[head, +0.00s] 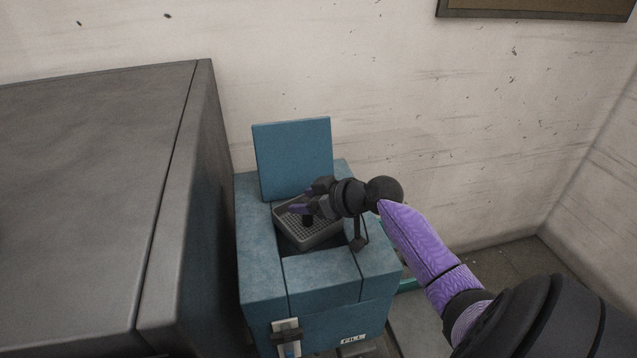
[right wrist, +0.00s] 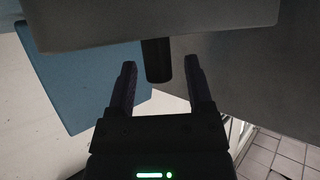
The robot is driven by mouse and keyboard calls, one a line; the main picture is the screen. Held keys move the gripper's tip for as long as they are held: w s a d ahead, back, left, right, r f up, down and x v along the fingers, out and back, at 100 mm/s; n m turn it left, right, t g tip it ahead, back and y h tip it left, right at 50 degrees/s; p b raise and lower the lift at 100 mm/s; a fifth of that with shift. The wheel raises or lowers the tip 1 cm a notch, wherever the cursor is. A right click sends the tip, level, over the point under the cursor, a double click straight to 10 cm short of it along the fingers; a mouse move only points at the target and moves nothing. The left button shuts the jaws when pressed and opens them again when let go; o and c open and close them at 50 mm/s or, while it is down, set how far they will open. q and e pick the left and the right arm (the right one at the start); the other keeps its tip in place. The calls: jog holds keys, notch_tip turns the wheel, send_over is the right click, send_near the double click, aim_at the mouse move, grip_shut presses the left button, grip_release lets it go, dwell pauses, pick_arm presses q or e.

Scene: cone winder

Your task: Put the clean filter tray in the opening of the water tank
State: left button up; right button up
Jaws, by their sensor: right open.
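The blue water tank (head: 262,290) stands with its lid (head: 293,160) raised at the back. The grey filter tray (head: 311,238), with a perforated floor, is in the top opening; whether it rests fully seated is unclear. A dark gap shows along its front side. A short dark upright handle (head: 308,219) rises from the tray. My right gripper (head: 304,200) is over the tray and open. In the right wrist view its two fingers stand on either side of the dark handle (right wrist: 157,60), with gaps to both. My left gripper is not in view.
A large dark grey cabinet (head: 90,200) stands close to the tank's left side. A plain wall (head: 450,120) rises behind. A label reading FILL (head: 353,337) and a small gauge-like fitting (head: 287,338) are on the tank front. Floor shows at the right.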

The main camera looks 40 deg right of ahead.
jog(key=r+v, duration=0.1)
jog(key=v, duration=1.1)
jog(key=shift+b, duration=0.4)
